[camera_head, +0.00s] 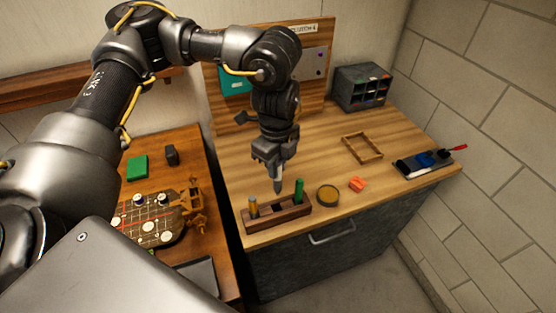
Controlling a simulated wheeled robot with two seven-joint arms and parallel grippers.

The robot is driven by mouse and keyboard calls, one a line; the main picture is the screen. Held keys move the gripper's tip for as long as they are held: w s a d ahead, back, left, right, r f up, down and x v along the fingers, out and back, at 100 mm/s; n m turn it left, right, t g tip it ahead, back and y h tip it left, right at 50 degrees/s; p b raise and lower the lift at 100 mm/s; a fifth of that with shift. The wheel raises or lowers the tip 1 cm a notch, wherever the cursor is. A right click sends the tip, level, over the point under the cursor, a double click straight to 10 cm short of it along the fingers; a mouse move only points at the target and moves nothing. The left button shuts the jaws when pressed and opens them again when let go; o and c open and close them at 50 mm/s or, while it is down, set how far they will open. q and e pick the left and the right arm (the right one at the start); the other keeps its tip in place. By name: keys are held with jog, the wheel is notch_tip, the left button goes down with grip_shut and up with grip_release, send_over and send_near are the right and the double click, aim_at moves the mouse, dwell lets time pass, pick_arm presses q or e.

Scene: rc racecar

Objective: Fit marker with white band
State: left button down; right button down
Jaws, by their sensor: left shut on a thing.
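My left gripper (278,162) points straight down and is shut on a slim dark grey marker (278,184). Its tapered lower end hangs above the wooden holder, apart from it as far as I can tell. I cannot make out a white band on it at this size. The brown wooden holder (263,218) stands at the front left of the workbench. A green marker (299,189) stands upright in its right end and a tan-yellow one (253,206) in its left end. A dark open slot lies between them, below the held marker. My right gripper is not in view.
On the workbench (330,140), a round dark-rimmed tin (327,195) and an orange piece (357,184) lie right of the holder. Further off are an empty wooden frame (362,148), a dark tool tray (425,163) and a grey compartment rack (362,88). A cluttered side table stands left.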

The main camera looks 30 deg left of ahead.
aim_at(276, 180)
pick_arm(q)
jog(key=shift+s, duration=0.2)
jog(key=shift+a+r, duration=0.1)
jog(key=shift+a, duration=0.05)
jog(key=shift+r+p, duration=0.15)
jog(key=shift+p, duration=0.2)
jog(key=shift+f+b, duration=0.5)
jog(key=shift+f, duration=0.2)
jog(key=shift+f+b, duration=1.55)
jog(key=shift+f, duration=0.75)
jog(key=shift+p, duration=0.6)
jog(key=shift+f+b, duration=1.9)
jog(key=shift+f, duration=0.9)
